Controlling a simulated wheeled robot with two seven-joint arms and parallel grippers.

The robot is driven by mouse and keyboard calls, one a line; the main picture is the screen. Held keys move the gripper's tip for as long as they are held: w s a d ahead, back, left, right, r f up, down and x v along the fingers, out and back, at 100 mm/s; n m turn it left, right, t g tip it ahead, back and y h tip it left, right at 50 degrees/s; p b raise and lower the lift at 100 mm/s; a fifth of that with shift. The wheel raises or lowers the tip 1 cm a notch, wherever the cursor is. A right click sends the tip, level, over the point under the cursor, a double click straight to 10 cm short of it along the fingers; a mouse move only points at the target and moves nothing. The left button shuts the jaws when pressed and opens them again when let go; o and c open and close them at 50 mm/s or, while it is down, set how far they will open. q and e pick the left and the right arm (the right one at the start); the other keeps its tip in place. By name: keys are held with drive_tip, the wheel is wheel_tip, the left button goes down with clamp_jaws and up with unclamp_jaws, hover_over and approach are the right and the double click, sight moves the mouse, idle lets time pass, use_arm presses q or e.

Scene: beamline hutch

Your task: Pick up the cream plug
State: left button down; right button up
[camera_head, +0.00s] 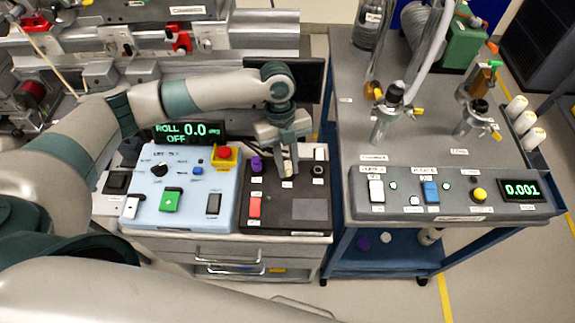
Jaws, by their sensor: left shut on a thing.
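My left gripper (287,163) comes in from the left and points down over the black control panel (310,209). It is shut on a small pale piece, the cream plug (288,169), which shows between the fingertips. The fingers hide most of the plug. I cannot tell whether the plug still touches the panel. My right gripper is not in view.
A purple knob (257,164) and a red switch (255,206) are close by on the panel. A light blue control box (188,208) stands to the left. A trolley with valves and a grey switch panel (455,206) stands right, across a gap.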

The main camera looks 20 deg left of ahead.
sight(289, 170)
use_arm(q)
drive_tip(key=shift+r, duration=0.1)
drive_tip(key=shift+r, duration=0.25)
wheel_tip(289, 170, up, 3)
drive_tip(key=shift+r+b, duration=0.15)
drive_tip(key=shift+b, duration=0.85)
drive_tip(key=s+d+r+b, duration=0.1)
drive_tip(key=s+d+r, duration=0.1)
drive_tip(key=s, duration=0.3)
drive_tip(key=s+d+r+b, duration=0.1)
drive_tip(key=s+d+r, duration=0.1)
drive_tip(key=s+r, duration=0.3)
drive_tip(key=shift+s+d, duration=0.35)
drive_tip(key=shift+s, duration=0.05)
drive_tip(key=shift+w, duration=0.1)
